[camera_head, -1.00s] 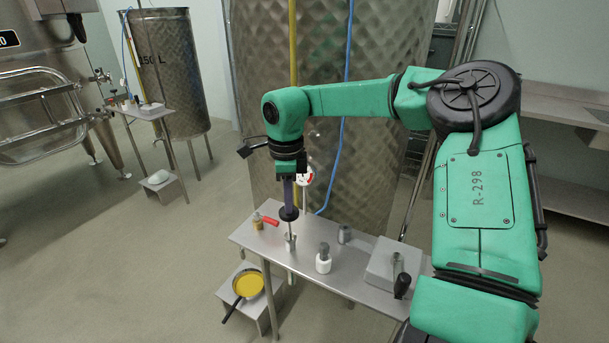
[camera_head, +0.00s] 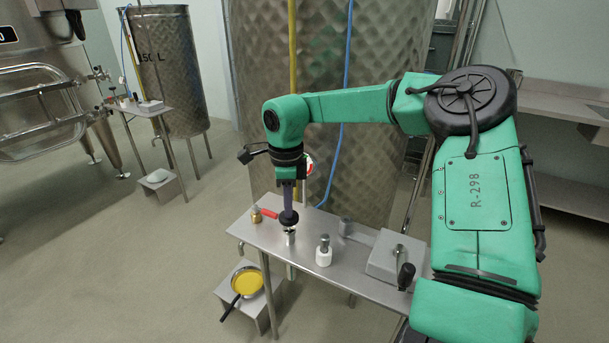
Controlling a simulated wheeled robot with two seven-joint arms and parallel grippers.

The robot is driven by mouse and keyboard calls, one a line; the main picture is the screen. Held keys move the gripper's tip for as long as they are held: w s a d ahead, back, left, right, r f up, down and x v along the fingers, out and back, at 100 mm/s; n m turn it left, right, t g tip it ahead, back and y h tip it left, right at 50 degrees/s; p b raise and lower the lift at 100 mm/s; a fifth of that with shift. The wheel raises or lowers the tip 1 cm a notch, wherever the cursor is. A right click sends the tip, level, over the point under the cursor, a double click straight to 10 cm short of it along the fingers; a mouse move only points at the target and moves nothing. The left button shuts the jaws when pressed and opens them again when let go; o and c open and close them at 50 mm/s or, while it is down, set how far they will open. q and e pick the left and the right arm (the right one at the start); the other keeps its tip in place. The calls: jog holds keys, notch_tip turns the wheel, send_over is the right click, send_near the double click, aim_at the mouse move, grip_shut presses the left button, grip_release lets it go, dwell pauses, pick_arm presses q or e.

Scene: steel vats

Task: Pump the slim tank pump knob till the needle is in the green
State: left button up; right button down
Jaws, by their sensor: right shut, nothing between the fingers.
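The black pump knob (camera_head: 289,218) sits on a short rod above the pump's metal body (camera_head: 290,237) on the steel bench. My right gripper (camera_head: 288,206) points straight down, shut and empty, with its fingertips at the top of the knob. They seem to touch it. The tall slim tank (camera_head: 385,110), with a dimpled steel wall, stands behind the bench. A round gauge (camera_head: 309,166) with a white face and some red shows just right of my gripper, partly hidden by it. Its needle is too small to read. My left gripper is not in view.
On the bench (camera_head: 345,268) are a red-handled valve (camera_head: 268,213), a white bottle (camera_head: 324,252) and a grey box (camera_head: 392,256) with a black-handled lever (camera_head: 405,276). A pan of yellow liquid (camera_head: 247,282) rests on a low stand at the left.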

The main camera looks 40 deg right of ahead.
jog(key=shift+s+f, duration=0.1)
jog(key=shift+f, duration=0.75)
notch_tip(320, 180, up, 6)
jog(key=p, duration=0.4)
notch_tip(320, 180, up, 6)
jog(key=p, duration=0.4)
jog(key=shift+f, duration=0.1)
